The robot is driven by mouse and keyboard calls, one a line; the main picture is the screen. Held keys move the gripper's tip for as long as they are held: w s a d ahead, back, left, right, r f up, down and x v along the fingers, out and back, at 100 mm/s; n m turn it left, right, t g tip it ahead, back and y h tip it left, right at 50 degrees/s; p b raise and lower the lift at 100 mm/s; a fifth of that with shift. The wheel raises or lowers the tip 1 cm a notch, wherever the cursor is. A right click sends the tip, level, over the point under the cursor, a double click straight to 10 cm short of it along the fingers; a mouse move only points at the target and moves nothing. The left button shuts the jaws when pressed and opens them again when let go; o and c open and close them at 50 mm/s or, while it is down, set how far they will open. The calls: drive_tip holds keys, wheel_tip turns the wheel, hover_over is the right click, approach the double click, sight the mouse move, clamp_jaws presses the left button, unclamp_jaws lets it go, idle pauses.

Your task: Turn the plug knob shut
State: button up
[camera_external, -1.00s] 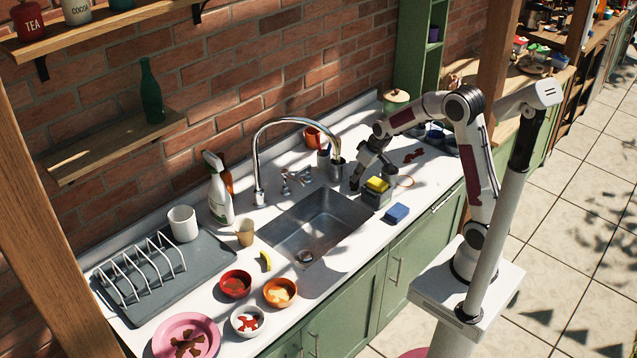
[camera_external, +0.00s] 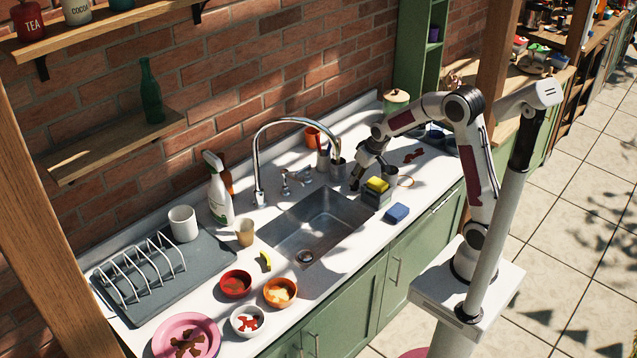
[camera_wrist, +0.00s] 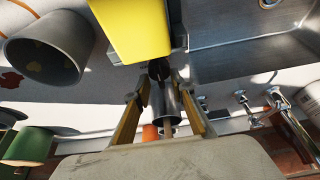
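The sink (camera_external: 318,228) is set in the white counter, with its drain (camera_external: 305,256) open to view at the near end. Metal tap handles (camera_external: 293,182) stand behind it, beside the tall faucet (camera_external: 258,165); they also show at the right of the wrist view (camera_wrist: 272,98). I cannot tell which small fitting is the plug knob. My gripper (camera_external: 356,186) points down near the sink's right end, behind the sponge caddy. In the wrist view its two fingers (camera_wrist: 163,88) are apart, with a metal cup (camera_wrist: 166,107) showing beyond the gap.
A yellow sponge (camera_external: 377,184) stands in the caddy (camera_external: 374,198), close to my gripper; it looms in the wrist view (camera_wrist: 138,28). A grey cup (camera_wrist: 45,48) is near too. A blue sponge (camera_external: 397,212) lies in front. A spray bottle (camera_external: 219,192) and bowls stand left.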

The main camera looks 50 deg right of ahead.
drive_tip(key=shift+r, duration=0.2)
drive_tip(key=v, duration=1.1)
drive_tip(key=shift+s+r, duration=0.25)
drive_tip(key=shift+s, duration=0.1)
idle(0.6)
drive_tip(key=shift+g, duration=0.6)
drive_tip(key=s, duration=0.1)
drive_tip(key=s+f, duration=0.1)
drive_tip(key=s, duration=0.1)
drive_tip(key=s+f, duration=0.1)
drive_tip(key=s, duration=0.1)
drive_tip(key=shift+s+a, duration=0.2)
drive_tip(key=s+a+r+t, duration=0.1)
drive_tip(key=s+r, duration=0.1)
drive_tip(key=s, duration=0.8)
drive_tip(key=s+a+r+t, duration=0.1)
drive_tip(key=s+r, duration=0.2)
drive_tip(key=s, duration=0.8)
drive_tip(key=shift+a+r, duration=0.25)
drive_tip(key=shift+a, duration=0.05)
